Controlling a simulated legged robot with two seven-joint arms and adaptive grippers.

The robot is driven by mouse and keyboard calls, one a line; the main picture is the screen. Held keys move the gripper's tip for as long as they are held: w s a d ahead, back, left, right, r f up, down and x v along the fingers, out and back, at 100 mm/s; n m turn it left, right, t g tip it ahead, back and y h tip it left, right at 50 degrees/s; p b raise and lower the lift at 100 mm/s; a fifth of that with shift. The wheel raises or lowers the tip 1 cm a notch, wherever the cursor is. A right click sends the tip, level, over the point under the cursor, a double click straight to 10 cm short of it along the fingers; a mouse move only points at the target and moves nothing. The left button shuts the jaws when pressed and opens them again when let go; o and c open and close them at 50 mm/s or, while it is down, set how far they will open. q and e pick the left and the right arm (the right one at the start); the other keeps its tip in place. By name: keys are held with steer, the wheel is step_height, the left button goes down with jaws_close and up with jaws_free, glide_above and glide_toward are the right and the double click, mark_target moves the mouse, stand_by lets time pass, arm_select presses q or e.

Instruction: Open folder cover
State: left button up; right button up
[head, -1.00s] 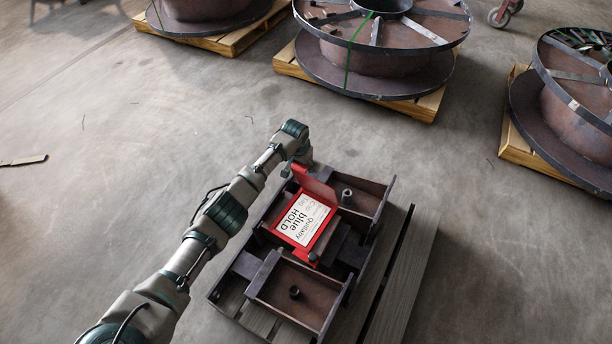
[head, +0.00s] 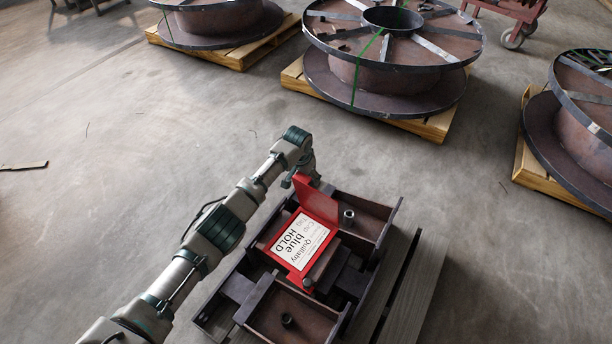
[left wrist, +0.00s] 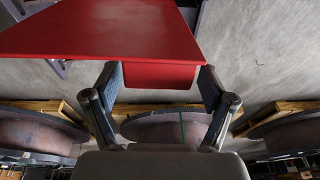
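In the left wrist view the red cover (left wrist: 110,32) fills the top. The left gripper's fingers (left wrist: 160,78) are spread wide, with a red edge between their tips; I cannot tell whether they touch it. My right gripper is not in view.
The steel frame (head: 246,312) has open compartments and upright studs, and rests on grey wooden planks (head: 412,290). Large steel reels (head: 385,75) stand on wooden pallets (head: 432,127) behind and at right.

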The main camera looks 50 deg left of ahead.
arm_select(q)
steer(key=shift+r, duration=0.1)
steer(key=v, duration=1.1)
steer(key=shift+r, duration=0.35)
